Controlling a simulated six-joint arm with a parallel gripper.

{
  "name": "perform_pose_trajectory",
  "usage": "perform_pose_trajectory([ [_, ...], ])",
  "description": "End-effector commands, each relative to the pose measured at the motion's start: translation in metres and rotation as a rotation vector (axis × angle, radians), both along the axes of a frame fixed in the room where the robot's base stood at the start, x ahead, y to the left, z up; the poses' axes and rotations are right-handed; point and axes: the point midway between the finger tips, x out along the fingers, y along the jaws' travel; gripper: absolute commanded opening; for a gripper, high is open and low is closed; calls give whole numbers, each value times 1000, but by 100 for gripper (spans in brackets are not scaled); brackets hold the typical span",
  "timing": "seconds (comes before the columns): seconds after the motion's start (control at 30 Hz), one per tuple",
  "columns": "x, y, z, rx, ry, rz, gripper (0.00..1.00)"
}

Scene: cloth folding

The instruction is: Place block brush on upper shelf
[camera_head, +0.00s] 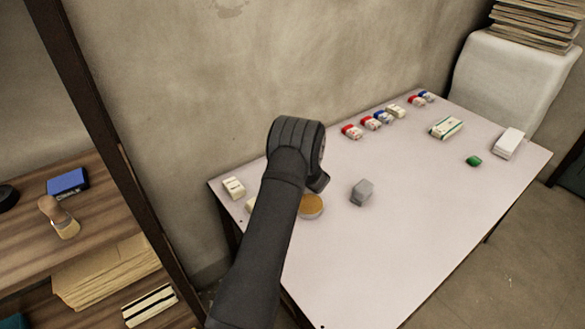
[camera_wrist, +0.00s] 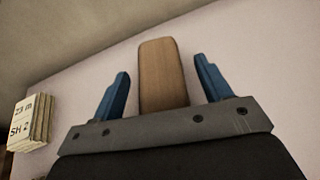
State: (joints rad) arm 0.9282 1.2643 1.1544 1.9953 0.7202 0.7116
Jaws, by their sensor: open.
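The block brush, a brown wooden block with rounded corners, shows in the wrist view (camera_wrist: 163,66) between the two blue fingers of my gripper (camera_wrist: 162,67). The fingers are open, with a gap on each side of the block. In the head view a tan rounded piece (camera_head: 312,206), probably the same brush, lies on the table beside my arm, which partly covers it. Its bristles cannot be made out. The upper shelf (camera_head: 110,214) is a wooden board at the left of the head view.
The shelf holds a wooden-handled brush (camera_head: 58,216) and a blue box (camera_head: 67,182); a dark post (camera_head: 119,150) stands at its edge. A grey block (camera_head: 361,192) sits on the table right of my arm. Several small packs line its back edge. The table's front middle is clear.

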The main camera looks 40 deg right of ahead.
Motion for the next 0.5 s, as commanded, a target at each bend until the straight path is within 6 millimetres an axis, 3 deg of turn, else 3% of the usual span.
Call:
perform_pose_trajectory([
  [0.17, 0, 0, 0, 0, 0, 0, 71],
  [0.4, 0, 0, 0, 0, 0, 0, 24],
  [0.5, 0, 0, 1, 0, -1, 0, 16],
])
